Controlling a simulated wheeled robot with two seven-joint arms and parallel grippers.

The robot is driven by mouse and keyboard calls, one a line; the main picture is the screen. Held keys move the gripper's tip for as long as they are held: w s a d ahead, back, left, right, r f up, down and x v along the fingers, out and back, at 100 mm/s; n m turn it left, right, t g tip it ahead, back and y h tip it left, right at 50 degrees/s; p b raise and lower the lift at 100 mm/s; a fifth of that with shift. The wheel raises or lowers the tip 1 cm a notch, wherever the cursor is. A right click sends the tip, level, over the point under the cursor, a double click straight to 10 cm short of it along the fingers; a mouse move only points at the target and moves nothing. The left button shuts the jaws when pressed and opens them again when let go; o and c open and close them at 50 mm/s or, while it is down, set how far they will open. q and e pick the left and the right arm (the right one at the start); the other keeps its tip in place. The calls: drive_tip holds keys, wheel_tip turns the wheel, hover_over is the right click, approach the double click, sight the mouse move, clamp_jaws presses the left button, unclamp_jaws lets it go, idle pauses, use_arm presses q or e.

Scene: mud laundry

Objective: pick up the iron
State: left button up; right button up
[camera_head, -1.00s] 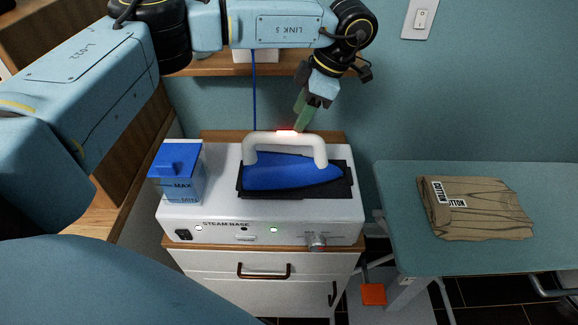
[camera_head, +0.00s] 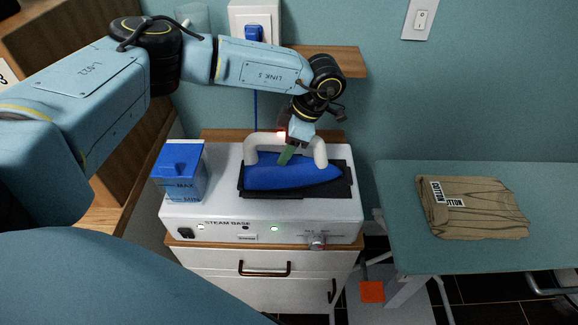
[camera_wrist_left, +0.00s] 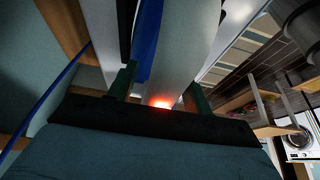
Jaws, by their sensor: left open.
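The iron (camera_head: 290,177) has a blue body and a white arched handle with a red glowing light on top. It rests on a dark pad on the white steam base (camera_head: 215,215). My left gripper (camera_head: 287,156) is at the handle, reaching down from behind, with its green fingers low over the blue body. In the left wrist view, the open fingers (camera_wrist_left: 158,88) stand on either side of the pale handle (camera_wrist_left: 178,55), with the red light between them. Contact cannot be made out. My right gripper is not in view.
A blue water tank (camera_head: 180,172) sits on the base's left end. A wall shelf (camera_head: 335,60) and an outlet with a blue plug (camera_head: 254,32) are behind my arm. An ironing board (camera_head: 400,215) with a folded brown garment (camera_head: 475,207) stands at right.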

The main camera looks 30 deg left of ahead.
use_arm(q)
drive_tip(key=shift+f, duration=0.25)
idle(0.3)
drive_tip(key=shift+c, duration=0.3)
clamp_jaws()
drive_tip(key=shift+w+r, duration=0.15)
drive_tip(key=shift+r, duration=0.1)
